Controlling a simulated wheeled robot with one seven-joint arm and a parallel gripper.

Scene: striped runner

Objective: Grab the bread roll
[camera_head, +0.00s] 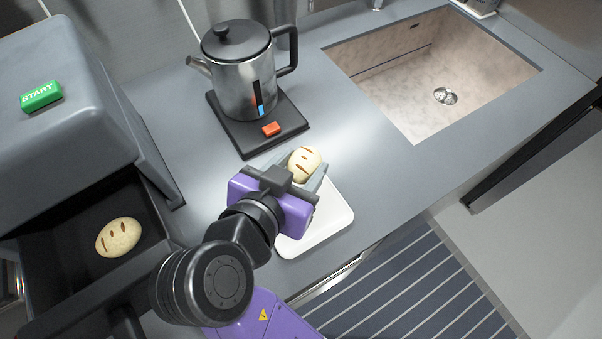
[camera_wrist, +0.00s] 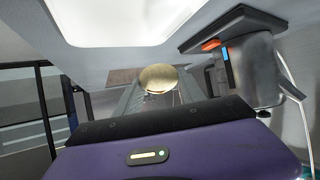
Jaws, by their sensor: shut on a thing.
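A pale bread roll (camera_head: 304,164) with brown score marks is between the fingers of my gripper (camera_head: 303,172), over the far end of a white board (camera_head: 325,218). In the wrist view the roll (camera_wrist: 158,78) shows at the fingertips of my gripper (camera_wrist: 158,88). The gripper is shut on this roll. Whether the roll still touches the board or counter is hard to tell. A second bread roll (camera_head: 118,237) lies in the dark open drawer (camera_head: 70,240) at the left, away from the gripper.
A metal kettle (camera_head: 240,85) stands on a black base (camera_head: 285,138) with a red switch, just behind the gripper. A sink (camera_head: 430,75) is at the back right. A grey box with a green START button (camera_head: 41,96) is at the left. The counter right of the board is clear.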

